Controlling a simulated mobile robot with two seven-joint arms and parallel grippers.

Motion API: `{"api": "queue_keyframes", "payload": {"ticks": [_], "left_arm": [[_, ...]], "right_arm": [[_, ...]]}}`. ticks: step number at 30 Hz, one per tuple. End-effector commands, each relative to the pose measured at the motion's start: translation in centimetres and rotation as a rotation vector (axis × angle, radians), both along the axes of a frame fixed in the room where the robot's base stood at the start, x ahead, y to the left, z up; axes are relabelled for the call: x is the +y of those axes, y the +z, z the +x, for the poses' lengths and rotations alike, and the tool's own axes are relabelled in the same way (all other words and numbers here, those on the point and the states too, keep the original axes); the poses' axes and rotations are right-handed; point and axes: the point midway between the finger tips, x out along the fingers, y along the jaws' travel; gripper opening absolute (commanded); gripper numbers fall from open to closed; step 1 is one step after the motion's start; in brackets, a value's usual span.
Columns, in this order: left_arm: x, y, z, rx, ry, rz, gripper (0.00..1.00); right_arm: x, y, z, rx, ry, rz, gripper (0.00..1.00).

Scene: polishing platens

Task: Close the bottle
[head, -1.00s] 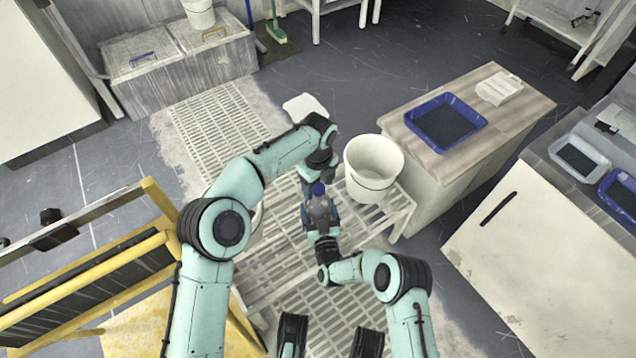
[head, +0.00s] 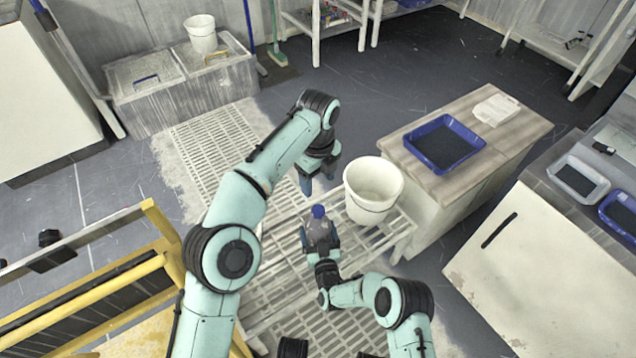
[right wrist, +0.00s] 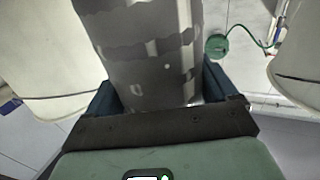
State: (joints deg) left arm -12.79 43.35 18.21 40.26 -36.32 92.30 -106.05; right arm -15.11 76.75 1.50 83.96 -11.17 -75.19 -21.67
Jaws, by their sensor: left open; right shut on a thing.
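The bottle (head: 319,230) is grey and see-through and looks upright, between the fingers of my right gripper (head: 320,241), which is shut on it. Its blue cap (head: 318,211) sits on its top; I cannot tell how tightly. The right wrist view shows the grey bottle body (right wrist: 150,60) large between the fingers, with its top out of frame. My left gripper (head: 318,178) is open and empty, above and apart from the cap in the head view.
A white bucket (head: 362,214) stands close to the right of the bottle, on a slatted rack (head: 398,240). A wooden-topped cabinet (head: 403,165) carries a blue tray (head: 482,146). A yellow frame (head: 110,292) stands at the left.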

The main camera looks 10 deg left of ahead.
Motion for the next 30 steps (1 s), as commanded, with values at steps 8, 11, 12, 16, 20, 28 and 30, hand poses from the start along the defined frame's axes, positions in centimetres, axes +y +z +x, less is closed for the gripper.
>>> {"api": "queue_keyframes", "payload": {"ticks": [8, 11, 12, 16, 20, 28, 30], "left_arm": [[0.0, 0.0, 0.0, 0.0, 0.0, 0.0, 0.66], [0.0, 0.0, 0.0, 0.0, 0.0, 0.0, 0.66], [0.0, 0.0, 0.0, 0.0, 0.0, 0.0, 0.66], [0.0, 0.0, 0.0, 0.0, 0.0, 0.0, 0.66], [0.0, 0.5, -0.1, 0.001, 0.0, 0.001, 0.66], [0.0, 2.4, -0.5, 0.0, 0.0, 0.0, 0.66], [0.0, 2.9, -0.5, -0.001, 0.0, 0.0, 0.66]], "right_arm": [[0.0, 0.0, 0.0, -0.001, 0.0, 0.0, 1.0], [0.0, 0.0, 0.0, -0.001, 0.0, 0.0, 1.0], [0.0, 0.0, 0.0, -0.001, 0.0, 0.0, 1.0], [-0.1, 0.0, -0.3, 0.0, 0.0, 0.0, 1.0], [-0.8, 0.0, -1.7, 0.003, 0.0, -0.001, 1.0], [-3.1, 0.2, -7.4, 0.004, 0.0, -0.002, 1.0], [-3.7, 0.1, -8.7, 0.005, 0.0, -0.001, 1.0]]}}
